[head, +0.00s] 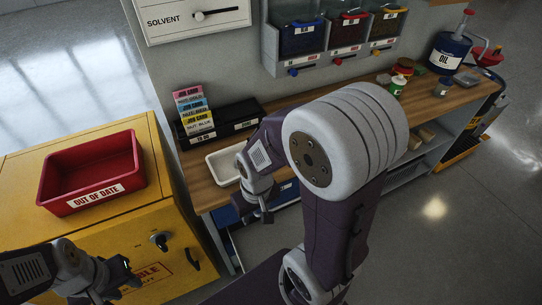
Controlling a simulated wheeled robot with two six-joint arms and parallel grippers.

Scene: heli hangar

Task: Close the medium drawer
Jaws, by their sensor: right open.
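Blue drawer fronts (287,190) show under the wooden workbench, one with a white label. My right arm hides much of them, so I cannot tell which is the medium drawer or how far any stands out. My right gripper (258,214) is open and empty at the bench's front edge, in front of the blue drawers and below the white tray; I cannot tell whether it touches a drawer. My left gripper (112,281) is at the lower left, in front of the yellow cabinet; its jaws are too unclear to judge.
The yellow cabinet (195,215) carries a red "OUT OF DATE" bin (93,199). On the workbench (205,190) are a white tray (222,166), a job card rack (195,112) and an oil can (449,52). Grey floor is clear at the right.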

